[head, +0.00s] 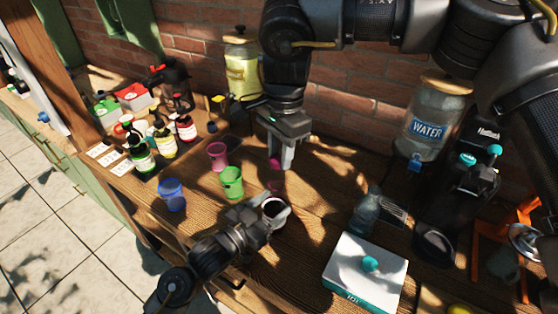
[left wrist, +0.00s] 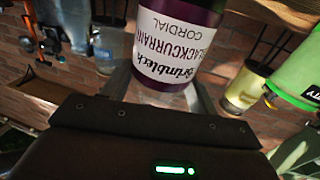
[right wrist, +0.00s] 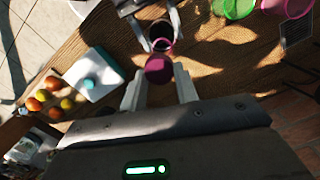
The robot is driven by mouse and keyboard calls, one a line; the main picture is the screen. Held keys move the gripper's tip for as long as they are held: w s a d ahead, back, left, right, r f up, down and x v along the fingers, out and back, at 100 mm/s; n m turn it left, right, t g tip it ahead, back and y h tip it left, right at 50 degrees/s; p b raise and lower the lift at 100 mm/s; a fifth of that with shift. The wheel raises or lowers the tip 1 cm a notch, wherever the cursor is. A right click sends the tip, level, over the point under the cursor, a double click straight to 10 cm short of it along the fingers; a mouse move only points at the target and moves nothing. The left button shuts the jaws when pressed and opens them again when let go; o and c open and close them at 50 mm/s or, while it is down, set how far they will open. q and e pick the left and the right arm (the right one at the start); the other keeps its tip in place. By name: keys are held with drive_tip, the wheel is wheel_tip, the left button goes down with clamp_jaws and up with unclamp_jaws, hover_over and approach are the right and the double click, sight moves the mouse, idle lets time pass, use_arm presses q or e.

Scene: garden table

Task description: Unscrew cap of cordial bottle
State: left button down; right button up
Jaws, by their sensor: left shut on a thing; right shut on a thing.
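The cordial bottle (head: 273,208) stands dark with a clear, pink-tinted upper part, near the middle of the table. In the left wrist view its white "Blackcurrant Cordial" label (left wrist: 180,38) is close and appears upside down. My left gripper (head: 272,214) is shut around the bottle's body. A magenta cap (head: 274,162) is between the fingertips of my right gripper (head: 284,164), above the bottle. In the right wrist view the cap (right wrist: 158,69) is pinched, with the bottle (right wrist: 162,36) below it. I cannot tell whether the cap still touches the neck.
Green (head: 232,182), pink (head: 217,156) and blue (head: 171,195) cups stand left of the bottle, with several syrup bottles (head: 165,140) beyond. A white and teal box (head: 365,278) and a clear bottle (head: 365,212) are to the right. A water dispenser (head: 428,128) stands behind.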

use_arm(q)
drive_tip(key=c, duration=0.7)
unclamp_jaws()
drive_tip(key=shift+s+f, duration=0.1)
drive_tip(key=shift+f, duration=0.3)
drive_tip(key=o, duration=0.4)
drive_tip(key=shift+r, duration=0.15)
drive_tip(key=shift+s+a, duration=0.15)
use_arm(e)
drive_tip(key=shift+d+f, duration=0.1)
drive_tip(key=shift+f, duration=0.1)
use_arm(q)
drive_tip(key=b+v, duration=0.3)
drive_tip(key=v, duration=0.7)
drive_tip(key=shift+s+a, duration=0.1)
drive_tip(key=shift+a, duration=0.1)
drive_tip(key=shift+s+a, duration=0.35)
drive_tip(key=shift+s, duration=0.05)
use_arm(e)
wheel_tip(320, 180, down, 3)
drive_tip(key=shift+f, duration=0.1)
